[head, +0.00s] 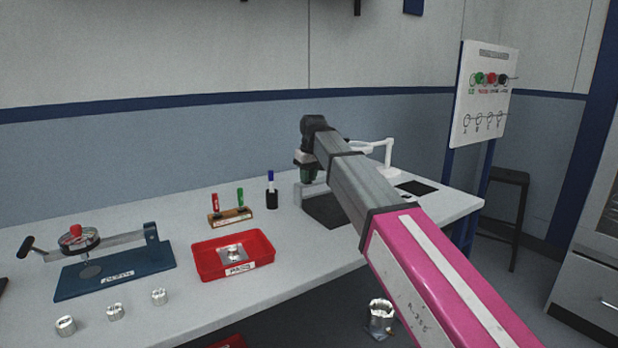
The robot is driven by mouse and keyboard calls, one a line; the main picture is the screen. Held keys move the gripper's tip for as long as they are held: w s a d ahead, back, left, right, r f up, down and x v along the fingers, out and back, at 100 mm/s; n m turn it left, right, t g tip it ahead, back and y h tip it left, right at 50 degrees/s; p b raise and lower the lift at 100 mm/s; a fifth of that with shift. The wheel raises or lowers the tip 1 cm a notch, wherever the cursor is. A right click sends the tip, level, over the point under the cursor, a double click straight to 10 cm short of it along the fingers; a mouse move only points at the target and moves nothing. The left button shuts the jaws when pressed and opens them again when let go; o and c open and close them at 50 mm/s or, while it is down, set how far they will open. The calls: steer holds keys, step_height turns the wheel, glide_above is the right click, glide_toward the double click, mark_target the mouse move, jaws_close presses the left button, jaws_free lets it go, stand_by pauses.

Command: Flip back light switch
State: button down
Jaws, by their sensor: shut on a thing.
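My gripper (306,164) is at the far end of my arm, pointing down over the back of the bench. It is shut on a small dark greenish thing (308,176), mostly hidden, which I cannot identify. Just below stands a grey upright block (308,195) with a dark flat plate (325,211) in front of it, partly covered by my arm. I cannot make out a light switch or its position; whether the gripper touches the block is unclear.
A red tray (203,265) holds a metal part. A marker rack (230,218), a blue marker in a dark holder (271,196) and a blue-based gauge fixture (116,274) stand left. A white lamp (374,147) stands behind my arm.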

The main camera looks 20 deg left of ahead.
steer(key=shift+w+a+r+g+h, duration=0.1)
steer(key=shift+w+a+g+h, duration=0.2)
steer(key=shift+g+h, duration=0.25)
steer(key=shift+s+g+h, duration=0.15)
steer(key=shift+g+h, duration=0.1)
steer(key=shift+h, duration=0.2)
steer(key=shift+d, duration=0.1)
steer(key=c, duration=1)
jaws_free()
